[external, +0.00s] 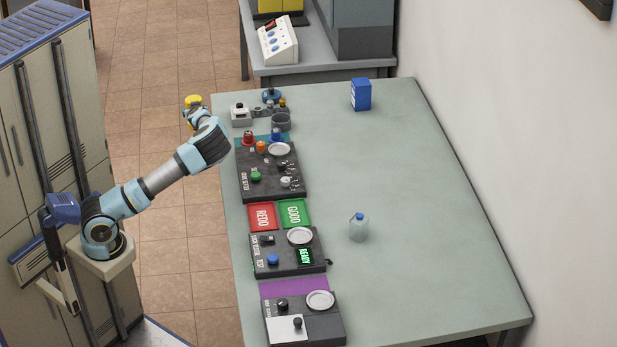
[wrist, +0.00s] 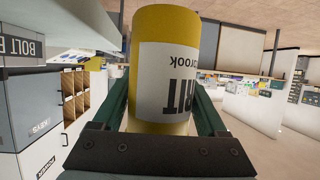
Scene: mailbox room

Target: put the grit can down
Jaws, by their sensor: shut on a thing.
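The grit can (wrist: 165,60) is a yellow cylinder with a white label reading "RIT" upside down in the wrist view. My gripper (wrist: 160,105) is shut on it, with a green finger on each side of the can. In the external view the yellow can (external: 193,101) shows at the end of my arm, beyond the table's far left corner and over the tiled floor. My fingers are mostly hidden there. The can appears to be held in the air beside the table (external: 390,180).
A blue box (external: 361,94) and a clear bottle (external: 358,228) stand farther right. Much of the table's middle and right is clear.

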